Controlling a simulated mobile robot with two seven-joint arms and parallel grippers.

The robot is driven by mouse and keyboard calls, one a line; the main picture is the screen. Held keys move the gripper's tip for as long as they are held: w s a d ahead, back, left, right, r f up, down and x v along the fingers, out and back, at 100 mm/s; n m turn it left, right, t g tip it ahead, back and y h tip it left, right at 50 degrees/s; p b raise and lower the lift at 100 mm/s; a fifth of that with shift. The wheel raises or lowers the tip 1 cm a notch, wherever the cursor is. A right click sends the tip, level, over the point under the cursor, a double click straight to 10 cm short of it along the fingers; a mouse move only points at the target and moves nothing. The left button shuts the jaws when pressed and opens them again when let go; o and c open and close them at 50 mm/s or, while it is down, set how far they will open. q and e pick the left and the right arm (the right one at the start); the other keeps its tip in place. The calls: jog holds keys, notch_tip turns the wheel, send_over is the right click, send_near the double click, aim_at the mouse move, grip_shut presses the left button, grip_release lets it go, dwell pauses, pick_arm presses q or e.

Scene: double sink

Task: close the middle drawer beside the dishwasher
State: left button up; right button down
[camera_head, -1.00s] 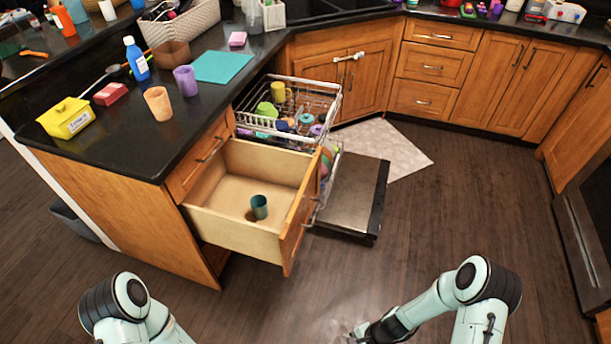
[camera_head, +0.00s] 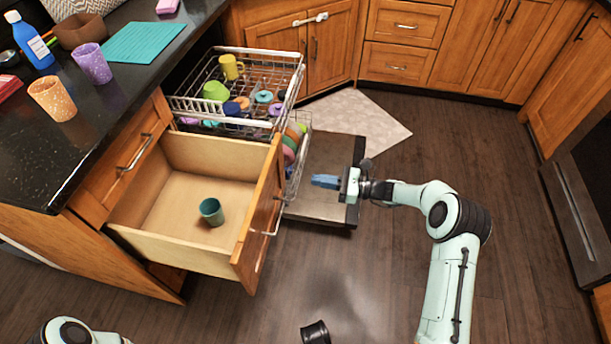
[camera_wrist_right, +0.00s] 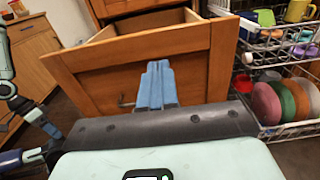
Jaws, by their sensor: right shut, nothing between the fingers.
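The middle drawer (camera_head: 180,248) beside the dishwasher is pulled far out. Its wooden front (camera_head: 258,225) carries a metal bar handle (camera_head: 277,215). A teal cup (camera_head: 211,212) is inside it. My right gripper (camera_head: 325,181) is shut and empty, with blue fingers pointing left toward the drawer front, a gap away in the head view. In the right wrist view the fingers (camera_wrist_right: 156,70) overlap the middle of the drawer front (camera_wrist_right: 195,60) and hide part of the handle.
The dishwasher's upper rack (camera_head: 235,85) is pulled out with cups and dishes, and its door (camera_head: 325,165) lies open below my right gripper. A shut drawer (camera_head: 125,160) sits above the open one. Dark floor (camera_head: 400,290) lies clear in front. The counter (camera_head: 60,160) holds cups.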

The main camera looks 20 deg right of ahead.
aim_at(269, 173)
jog(key=b+x, duration=0.1)
jog(key=x, duration=1)
jog(key=shift+w+a+f+b, duration=0.1)
jog(key=shift+a+f+b, duration=0.05)
jog(key=shift+b, duration=0.25)
pick_arm(q)
jog(key=shift+t, duration=0.4)
jog(key=shift+w+a+f, duration=0.4)
jog(key=shift+w+f, duration=0.15)
jog(key=shift+w, duration=0.25)
jog(key=shift+w+a+f, duration=0.4)
jog(key=shift+w+f, duration=0.15)
jog(key=shift+w, duration=0.2)
pick_arm(e)
jog(key=shift+w+a, duration=0.3)
jog(key=shift+a, duration=0.1)
pick_arm(q)
jog(key=shift+y, duration=0.3)
pick_arm(e)
jog(key=shift+a, duration=0.1)
